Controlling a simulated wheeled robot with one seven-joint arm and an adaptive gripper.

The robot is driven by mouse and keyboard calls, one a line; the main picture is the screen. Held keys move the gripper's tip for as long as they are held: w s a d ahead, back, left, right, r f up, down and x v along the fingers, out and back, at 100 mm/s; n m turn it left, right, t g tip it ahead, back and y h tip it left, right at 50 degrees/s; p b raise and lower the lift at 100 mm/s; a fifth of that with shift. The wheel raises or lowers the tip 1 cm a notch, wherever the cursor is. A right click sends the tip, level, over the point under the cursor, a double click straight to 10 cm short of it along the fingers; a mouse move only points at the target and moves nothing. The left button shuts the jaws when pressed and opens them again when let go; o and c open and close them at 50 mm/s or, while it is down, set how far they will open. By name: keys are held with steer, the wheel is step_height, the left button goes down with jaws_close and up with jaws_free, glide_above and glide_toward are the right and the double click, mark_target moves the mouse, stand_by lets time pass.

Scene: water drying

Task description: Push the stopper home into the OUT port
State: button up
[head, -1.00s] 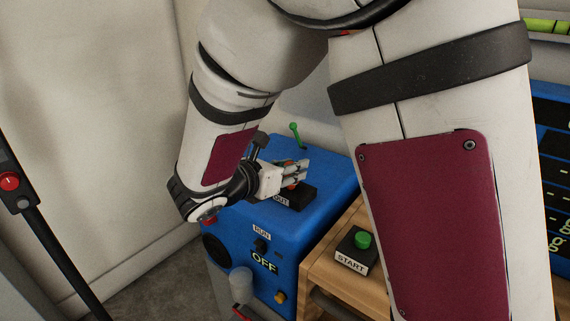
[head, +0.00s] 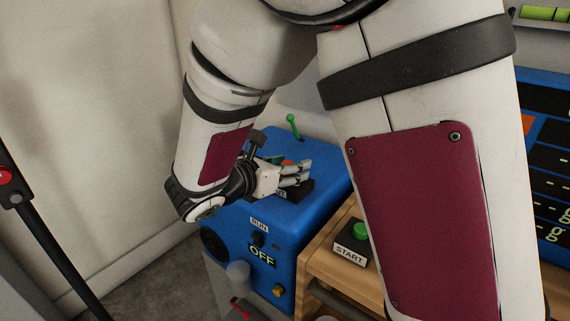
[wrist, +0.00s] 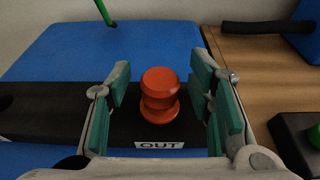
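The orange-red stopper (wrist: 159,95) stands upright at the OUT port, on a black strip (wrist: 60,112) on top of the blue machine (head: 325,160). The white OUT label (wrist: 159,145) is just in front of it. In the wrist view my gripper (wrist: 160,90) is open, with green-padded fingers on either side of the stopper and a visible gap on both sides. In the head view my gripper (head: 296,174) is low over the black strip and hides most of the stopper and part of the label. How deep the stopper sits cannot be told.
A green lever (head: 293,126) stands behind the port. The RUN/OFF panel (head: 262,255) is on the machine's front. A green START button (head: 360,230) sits on the wooden bench (head: 318,262) to the right. A dark bar (wrist: 268,27) lies at the back of the bench.

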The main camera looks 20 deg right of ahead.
steer(key=v, duration=1.2)
